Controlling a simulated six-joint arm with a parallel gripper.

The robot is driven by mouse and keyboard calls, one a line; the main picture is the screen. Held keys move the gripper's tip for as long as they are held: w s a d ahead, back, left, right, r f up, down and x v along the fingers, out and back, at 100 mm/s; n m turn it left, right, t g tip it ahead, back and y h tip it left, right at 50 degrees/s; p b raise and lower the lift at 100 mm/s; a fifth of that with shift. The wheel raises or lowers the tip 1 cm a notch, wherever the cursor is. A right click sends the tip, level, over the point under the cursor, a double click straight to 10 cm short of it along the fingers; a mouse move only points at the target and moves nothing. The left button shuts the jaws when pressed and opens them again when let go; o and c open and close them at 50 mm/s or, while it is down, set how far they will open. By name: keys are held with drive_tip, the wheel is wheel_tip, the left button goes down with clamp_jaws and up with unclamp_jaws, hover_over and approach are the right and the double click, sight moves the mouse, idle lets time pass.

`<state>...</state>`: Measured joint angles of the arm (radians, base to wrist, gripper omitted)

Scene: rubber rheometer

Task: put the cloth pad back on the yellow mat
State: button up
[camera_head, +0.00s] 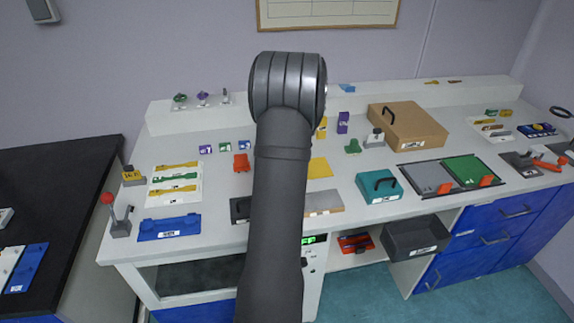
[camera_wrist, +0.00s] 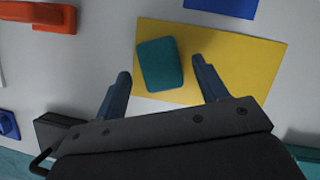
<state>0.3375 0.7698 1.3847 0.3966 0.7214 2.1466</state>
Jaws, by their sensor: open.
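The yellow mat (camera_wrist: 245,72) lies on the bench in the wrist view. Its right part also shows in the head view (camera_head: 320,168), beside my arm. A teal pad (camera_wrist: 160,65), which looks like the cloth pad, appears to lie flat on the left part of the mat, close to its left edge and slightly turned. My gripper (camera_wrist: 161,68) is open, with one finger to the left and one to the right of the pad's near end. I see no finger closed on the pad. In the head view my arm hides the gripper and the pad.
An orange-red object (camera_wrist: 40,16) and a blue item (camera_wrist: 222,6) lie beyond the fingers. A dark box with a handle (camera_wrist: 58,130) is at the near left. In the head view, a teal case (camera_head: 379,186) stands right of the mat.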

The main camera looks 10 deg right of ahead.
drive_tip(key=v, duration=1)
drive_tip(key=x, duration=1.2)
drive_tip(key=shift+s, duration=0.1)
drive_tip(key=shift+r, duration=1.5)
drive_tip(key=shift+f, duration=0.1)
